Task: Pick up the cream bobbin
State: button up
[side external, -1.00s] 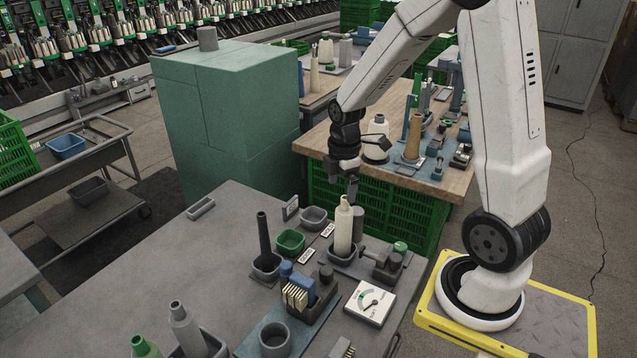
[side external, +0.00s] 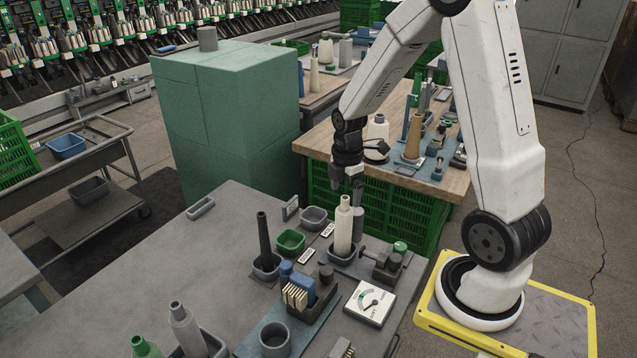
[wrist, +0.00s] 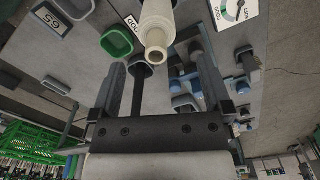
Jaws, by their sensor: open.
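The cream bobbin (side external: 343,230) stands upright in a grey holder (side external: 335,262) on the grey table. In the wrist view the cream bobbin (wrist: 158,22) shows end on, with its open tip roughly between the finger lines and toward the top. My gripper (side external: 348,184) is open and empty, just above and behind the bobbin's tip in the side view. In the wrist view its two fingers (wrist: 161,72) stand apart. I see no contact with the bobbin.
A black bobbin (side external: 263,240) stands to the left, near a green bin (side external: 290,242). A dial box (side external: 370,303), a block of brushes (side external: 298,295) and a green-knobbed device (side external: 392,262) stand close by.

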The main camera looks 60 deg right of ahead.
aim_at(345, 198)
jog(key=shift+f, duration=0.15)
jog(key=shift+w+d+f, duration=0.1)
jog(key=shift+f, duration=1.15)
jog(key=shift+d+f, duration=0.1)
jog(key=shift+f, duration=1.1)
jog(key=c, duration=1.1)
jog(key=shift+r, duration=0.2)
